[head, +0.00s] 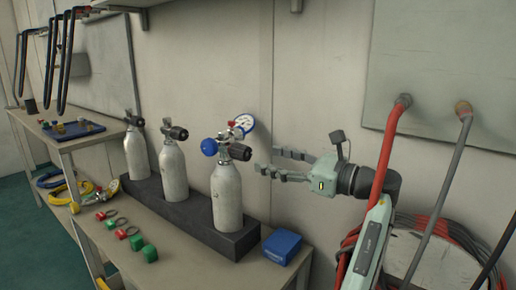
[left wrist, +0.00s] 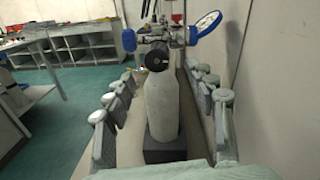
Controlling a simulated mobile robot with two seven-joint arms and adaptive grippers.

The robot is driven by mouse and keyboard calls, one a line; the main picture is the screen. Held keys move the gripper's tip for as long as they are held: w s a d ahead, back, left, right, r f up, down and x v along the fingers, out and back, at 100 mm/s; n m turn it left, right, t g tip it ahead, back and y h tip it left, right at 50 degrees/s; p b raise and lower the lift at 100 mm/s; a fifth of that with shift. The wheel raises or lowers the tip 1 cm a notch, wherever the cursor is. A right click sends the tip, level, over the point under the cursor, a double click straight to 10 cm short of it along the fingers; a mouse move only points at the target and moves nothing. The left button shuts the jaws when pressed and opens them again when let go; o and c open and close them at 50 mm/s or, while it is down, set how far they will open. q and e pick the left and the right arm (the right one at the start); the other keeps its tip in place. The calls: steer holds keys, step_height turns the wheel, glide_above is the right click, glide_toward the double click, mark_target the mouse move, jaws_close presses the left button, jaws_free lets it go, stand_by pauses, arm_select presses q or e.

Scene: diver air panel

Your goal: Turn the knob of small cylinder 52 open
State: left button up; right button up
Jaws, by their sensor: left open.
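Three white small cylinders stand upright in a dark rack (head: 158,199): a left one (head: 137,156), a middle one (head: 173,173) and a right one (head: 227,196). I cannot read any number, so I cannot tell which is 52. Each has a black knob; the right one's black knob (head: 240,152) faces my left gripper (head: 264,161). That gripper is open and empty, just right of the right cylinder and apart from it. In the left wrist view this cylinder (left wrist: 162,108) and its black knob (left wrist: 156,60) show between the spread fingers. My right gripper is out of view.
A blue knob (head: 209,147) and a round gauge (head: 244,122) sit on the right cylinder's valve. A blue box (head: 282,246) lies right of the rack, and green and red pieces lie in front. The wall is close behind; red hoses hang at right.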

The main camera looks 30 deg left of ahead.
mark_target(249, 154)
arm_select(q)
steer(key=a, duration=0.6)
steer(key=shift+s+a+r+p, duration=0.1)
steer(key=shift+s+p, duration=0.05)
steer(key=shift+p, duration=0.2)
steer(key=shift+a, duration=0.65)
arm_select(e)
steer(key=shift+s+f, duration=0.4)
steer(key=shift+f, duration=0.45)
arm_select(q)
steer(key=c, duration=1.2)
